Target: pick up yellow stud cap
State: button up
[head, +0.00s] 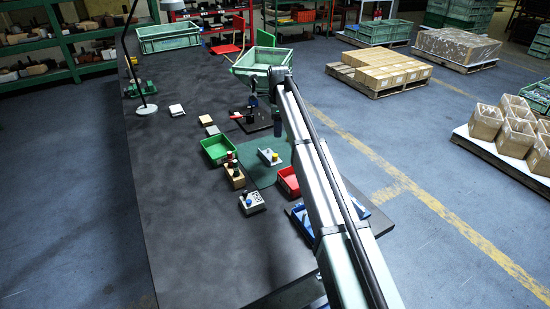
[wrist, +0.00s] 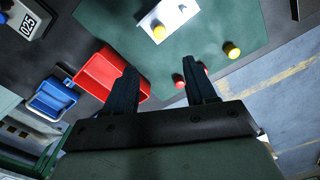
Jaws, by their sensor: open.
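In the wrist view one yellow round cap (wrist: 232,50) is on the right edge of the green mat, right of my gripper (wrist: 160,66). Another yellow round piece (wrist: 159,32) sits at the white plate, above the fingers; it also shows in the head view (head: 275,157). I cannot tell which is the stud cap. My gripper is open, with nothing between its fingers, and apart from both pieces. In the head view the arm hides my gripper and the right side of the mat.
The green mat (wrist: 200,40) has small red round pieces (wrist: 179,80) near the right finger. A red bin (wrist: 100,75) is close beside the left finger, with a blue bin (wrist: 52,98) farther left. A green bin (head: 217,149) stands left of the mat.

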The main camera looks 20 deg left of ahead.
aim_at(274, 155)
jog(key=f, duration=0.9)
jog(key=a+f, duration=0.1)
jog(key=f, duration=0.3)
jog(key=shift+s+a+f, duration=0.1)
jog(key=shift+s+f, duration=0.05)
grip_shut()
dwell(0.5)
